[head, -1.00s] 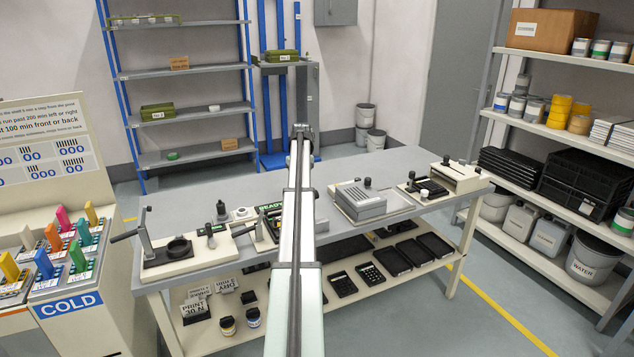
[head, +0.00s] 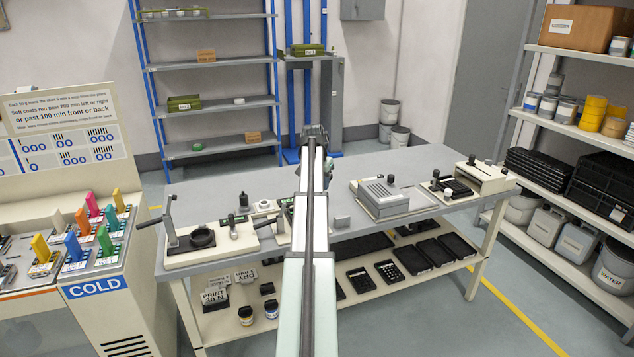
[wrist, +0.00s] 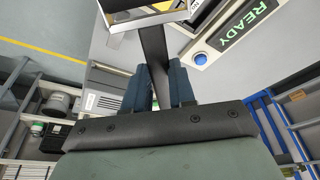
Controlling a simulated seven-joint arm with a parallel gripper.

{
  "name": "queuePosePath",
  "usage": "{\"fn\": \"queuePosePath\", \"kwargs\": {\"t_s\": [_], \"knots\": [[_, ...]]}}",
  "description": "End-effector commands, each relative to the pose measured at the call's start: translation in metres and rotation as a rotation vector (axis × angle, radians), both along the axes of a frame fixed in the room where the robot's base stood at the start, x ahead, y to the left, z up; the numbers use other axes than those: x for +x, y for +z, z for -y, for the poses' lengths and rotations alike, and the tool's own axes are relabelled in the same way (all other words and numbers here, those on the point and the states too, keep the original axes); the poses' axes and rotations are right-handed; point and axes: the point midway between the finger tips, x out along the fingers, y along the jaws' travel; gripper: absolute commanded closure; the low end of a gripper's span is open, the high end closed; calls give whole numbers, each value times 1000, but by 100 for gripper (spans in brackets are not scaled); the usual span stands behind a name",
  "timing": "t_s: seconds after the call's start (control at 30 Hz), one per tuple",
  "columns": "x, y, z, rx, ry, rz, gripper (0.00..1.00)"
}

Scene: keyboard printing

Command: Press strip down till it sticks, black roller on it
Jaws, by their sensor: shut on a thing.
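In the wrist view my gripper (wrist: 157,88) has its dark blue fingers closed around the black handle of a tool (wrist: 152,55). The tool's far end, at the top edge, is a wide silver-edged piece, cut off by the frame. I cannot tell whether this is the black roller. I cannot make out the strip in either view.
A lit green READY sign (wrist: 248,22) and a blue button (wrist: 200,58) show beside the tool. The grey bench (head: 225,195) carries a lever press (head: 185,240) at left and a grey ribbed unit (head: 383,197) at right. Bare bench lies behind them.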

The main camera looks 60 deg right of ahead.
Motion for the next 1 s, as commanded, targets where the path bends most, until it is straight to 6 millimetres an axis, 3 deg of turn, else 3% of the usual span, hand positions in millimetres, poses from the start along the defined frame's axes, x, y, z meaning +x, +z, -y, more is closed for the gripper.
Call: {"fn": "queuePosePath", "kwargs": {"t_s": [0.3,0.5,1.0], "knots": [[-6,4,6,-42,-433,-13,100],[-6,4,7,-68,-630,-27,100],[-7,-7,6,-99,-729,-44,100]]}}
